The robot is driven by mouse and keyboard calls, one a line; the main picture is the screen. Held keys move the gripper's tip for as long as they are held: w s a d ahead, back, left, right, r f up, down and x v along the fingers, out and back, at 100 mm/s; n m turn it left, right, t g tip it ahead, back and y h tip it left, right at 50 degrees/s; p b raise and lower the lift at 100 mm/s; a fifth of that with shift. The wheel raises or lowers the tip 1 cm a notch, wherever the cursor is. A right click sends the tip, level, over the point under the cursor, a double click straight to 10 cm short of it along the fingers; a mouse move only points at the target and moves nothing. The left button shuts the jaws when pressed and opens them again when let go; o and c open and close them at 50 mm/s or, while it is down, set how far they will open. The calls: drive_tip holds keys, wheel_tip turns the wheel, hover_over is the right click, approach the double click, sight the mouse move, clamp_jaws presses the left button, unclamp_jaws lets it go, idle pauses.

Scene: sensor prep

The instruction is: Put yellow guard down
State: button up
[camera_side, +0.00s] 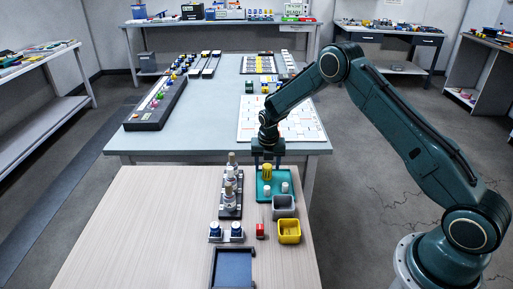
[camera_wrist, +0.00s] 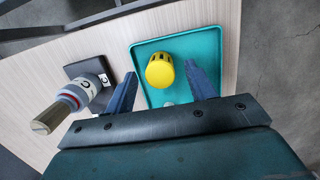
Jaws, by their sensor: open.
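The yellow guard (camera_side: 266,172) is a short rounded yellow piece with dark slots. It stands at the far left part of the teal tray (camera_side: 284,176). In the wrist view the guard (camera_wrist: 160,72) shows over the tray (camera_wrist: 222,45), with teal surface around it. My gripper (camera_side: 267,163) is right over the guard, fingers pointing down. In the wrist view its two fingers (camera_wrist: 159,80) are wide apart, one on each side of the guard, with gaps between. I cannot tell how far down the fingertips reach beside it.
The left side of the wooden table is clear.

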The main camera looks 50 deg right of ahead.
wheel_tip(320, 180, up, 10)
drive_tip(key=s+a, duration=0.1)
idle(0.4)
idle(0.5)
wheel_tip(320, 180, up, 13)
drive_tip(key=m+t, duration=0.1)
drive_tip(key=m, duration=0.6)
hover_over(267, 180)
drive_tip(key=s+a, duration=0.3)
drive_tip(key=s, duration=0.3)
drive_tip(key=s+a+r+m+t, duration=0.1)
drive_tip(key=s+a+r+m, duration=0.2)
drive_tip(key=s+r+m, duration=0.45)
drive_tip(key=s+a+r+m+t, duration=0.1)
drive_tip(key=s+m, duration=0.5)
drive_tip(key=s, duration=0.6)
drive_tip(key=s+a+r+m+t+y, duration=0.1)
drive_tip(key=s+a+m, duration=0.1)
drive_tip(key=s+m, duration=0.4)
drive_tip(key=s, duration=0.5)
drive_tip(key=shift+s+a+r, duration=0.25)
drive_tip(key=shift+s+r, duration=0.05)
drive_tip(key=shift+s, duration=0.1)
